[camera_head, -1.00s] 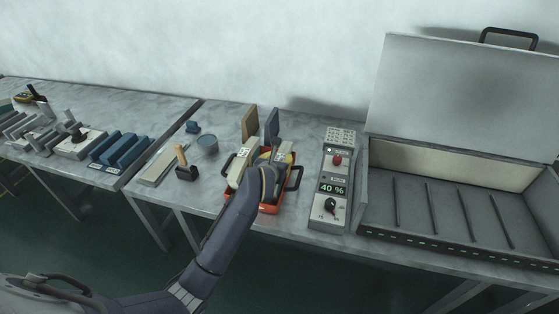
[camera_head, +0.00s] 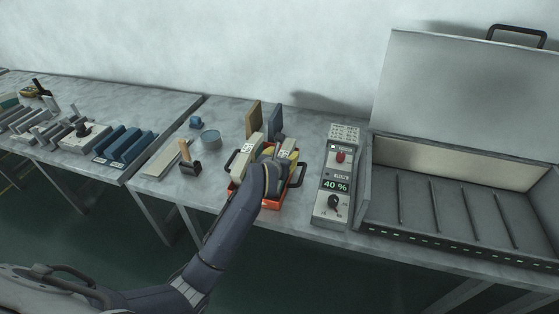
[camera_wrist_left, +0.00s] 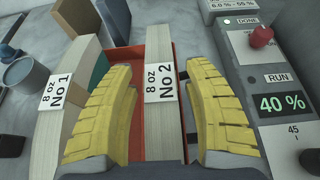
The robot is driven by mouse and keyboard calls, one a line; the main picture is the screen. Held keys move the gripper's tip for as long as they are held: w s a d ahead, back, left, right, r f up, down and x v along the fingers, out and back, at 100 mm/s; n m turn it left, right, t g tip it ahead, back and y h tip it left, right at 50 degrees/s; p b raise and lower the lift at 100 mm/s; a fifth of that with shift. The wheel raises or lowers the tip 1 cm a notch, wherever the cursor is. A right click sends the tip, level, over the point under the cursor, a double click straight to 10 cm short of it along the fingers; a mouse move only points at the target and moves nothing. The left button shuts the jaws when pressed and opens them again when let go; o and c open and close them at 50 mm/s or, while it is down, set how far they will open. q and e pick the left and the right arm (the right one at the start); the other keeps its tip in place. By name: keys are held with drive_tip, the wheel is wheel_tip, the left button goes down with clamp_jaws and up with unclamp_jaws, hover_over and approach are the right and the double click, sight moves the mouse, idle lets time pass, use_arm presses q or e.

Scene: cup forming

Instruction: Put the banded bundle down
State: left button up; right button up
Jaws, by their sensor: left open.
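The banded bundle labelled "8 oz No 2" (camera_wrist_left: 159,50) stands upright in a red tray (camera_wrist_left: 137,133); its pale top edge also shows in the head view (camera_head: 287,147). My left gripper (camera_wrist_left: 160,80) is open, with one yellow finger on each side of this bundle. Gaps show between the fingers and the bundle's sides. In the head view my left gripper (camera_head: 281,163) is over the tray and hides part of it. A second bundle, labelled "8 oz No 1" (camera_wrist_left: 57,95), stands to the left, outside the fingers. My right gripper is not in view.
A control box (camera_head: 333,190) reading 40 % stands close right of the tray. An open grey case (camera_head: 455,205) lies beyond it. Two upright boards (camera_head: 254,119) stand behind the tray. A stamp (camera_head: 188,160) and a round tin (camera_head: 210,140) are to the left.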

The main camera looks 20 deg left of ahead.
use_arm(q)
drive_tip(key=v, duration=1.2)
drive_tip(key=shift+f, duration=0.1)
